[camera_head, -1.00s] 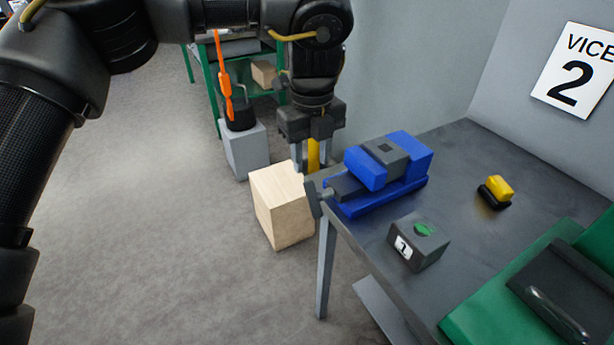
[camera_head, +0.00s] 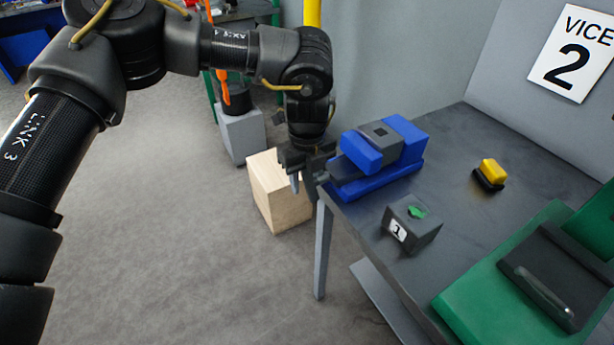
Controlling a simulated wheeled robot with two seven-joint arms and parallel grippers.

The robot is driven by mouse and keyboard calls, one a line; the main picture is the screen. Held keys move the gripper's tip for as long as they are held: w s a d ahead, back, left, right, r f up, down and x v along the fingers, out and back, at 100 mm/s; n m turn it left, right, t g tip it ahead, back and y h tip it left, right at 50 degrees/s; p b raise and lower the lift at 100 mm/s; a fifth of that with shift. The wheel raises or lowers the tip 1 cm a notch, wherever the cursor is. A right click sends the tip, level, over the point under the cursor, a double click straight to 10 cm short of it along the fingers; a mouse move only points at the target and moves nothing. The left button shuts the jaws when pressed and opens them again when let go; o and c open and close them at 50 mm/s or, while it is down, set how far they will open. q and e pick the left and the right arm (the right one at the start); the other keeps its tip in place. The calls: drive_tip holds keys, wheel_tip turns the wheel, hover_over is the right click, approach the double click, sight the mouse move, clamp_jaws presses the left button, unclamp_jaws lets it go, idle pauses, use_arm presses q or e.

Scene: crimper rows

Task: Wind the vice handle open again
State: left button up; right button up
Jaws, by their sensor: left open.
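The blue and grey vice (camera_head: 408,140) sits at the left edge of the dark bench. Its screw end points left toward my left gripper (camera_head: 303,182), and little of the dark handle there can be made out behind the gripper. My left gripper points down just off the bench edge, at the vice's screw end, with its fingers apart. I cannot tell whether the handle lies between the fingers or whether they touch it. My right gripper is not in view.
A dark block marked 1 with a green top (camera_head: 412,224) stands in front of the vice. A yellow and black item (camera_head: 489,174) lies to the right. A green fixture (camera_head: 480,285) fills the bench's near right. A wooden block (camera_head: 279,200) stands beyond the bench's left edge.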

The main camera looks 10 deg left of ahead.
use_arm(q)
drive_tip(key=shift+f, duration=0.1)
clamp_jaws()
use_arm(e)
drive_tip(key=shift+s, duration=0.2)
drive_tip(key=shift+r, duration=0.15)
use_arm(q)
drive_tip(key=shift+p, duration=0.3)
drive_tip(key=shift+w+g+h+p, duration=0.1)
drive_tip(key=shift+g+h+p, duration=0.65)
drive_tip(key=shift+g, duration=0.25)
drive_tip(key=shift+g+h+p, duration=0.65)
drive_tip(key=shift+g, duration=0.25)
drive_tip(key=shift+f+g+h, duration=0.15)
drive_tip(key=shift+g+h, duration=0.15)
drive_tip(key=shift+g, duration=0.1)
drive_tip(key=shift+f+g+h, duration=0.1)
drive_tip(key=shift+g+h, duration=0.3)
drive_tip(key=shift+g, duration=0.1)
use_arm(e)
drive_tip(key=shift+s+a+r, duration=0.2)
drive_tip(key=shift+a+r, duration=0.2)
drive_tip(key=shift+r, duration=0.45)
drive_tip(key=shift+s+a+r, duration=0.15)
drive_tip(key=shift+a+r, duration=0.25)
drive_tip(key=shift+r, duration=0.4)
